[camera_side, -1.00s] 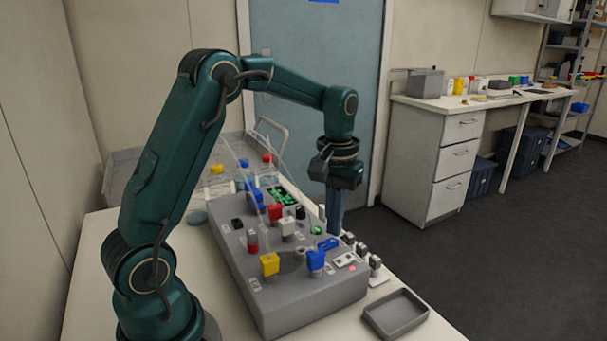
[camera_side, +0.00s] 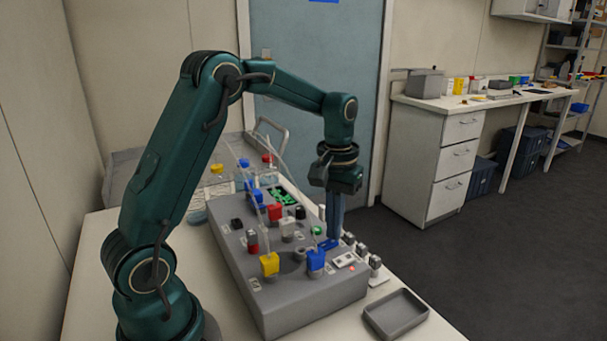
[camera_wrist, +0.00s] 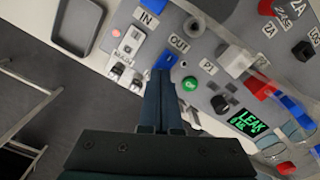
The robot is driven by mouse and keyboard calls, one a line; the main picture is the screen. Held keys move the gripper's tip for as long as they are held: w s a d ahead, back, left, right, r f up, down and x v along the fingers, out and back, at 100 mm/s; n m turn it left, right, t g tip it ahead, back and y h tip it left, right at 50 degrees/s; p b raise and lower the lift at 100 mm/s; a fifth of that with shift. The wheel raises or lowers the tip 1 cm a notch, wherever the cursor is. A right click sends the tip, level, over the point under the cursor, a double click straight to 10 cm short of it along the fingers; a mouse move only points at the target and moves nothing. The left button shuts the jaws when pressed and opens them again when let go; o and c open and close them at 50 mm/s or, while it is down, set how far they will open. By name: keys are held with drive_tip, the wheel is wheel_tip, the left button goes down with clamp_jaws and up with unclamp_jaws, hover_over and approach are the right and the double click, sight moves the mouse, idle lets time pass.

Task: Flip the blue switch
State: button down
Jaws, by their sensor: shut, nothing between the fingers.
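The blue switch (camera_side: 327,246) is a small flat blue piece on the sloped grey console's right side. In the wrist view the blue switch (camera_wrist: 166,60) lies just past my fingertips, beside the OUT label, with its near end partly hidden. My gripper (camera_side: 335,236) points straight down with its fingers together and empty, right at the switch. In the wrist view my gripper (camera_wrist: 161,72) overlaps the switch's near edge. I cannot tell whether the tips touch it.
The grey console (camera_side: 300,318) carries a blue connector (camera_side: 316,262), a yellow cap (camera_side: 269,264), a red cap (camera_side: 275,212) and thin tubes. A green button (camera_wrist: 190,84) and the LEAK display (camera_wrist: 250,123) are close to my fingers. A grey tray (camera_side: 370,314) lies at the front right.

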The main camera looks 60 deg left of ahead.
drive_tip(key=shift+f, duration=0.5)
drive_tip(key=shift+r, duration=3.55)
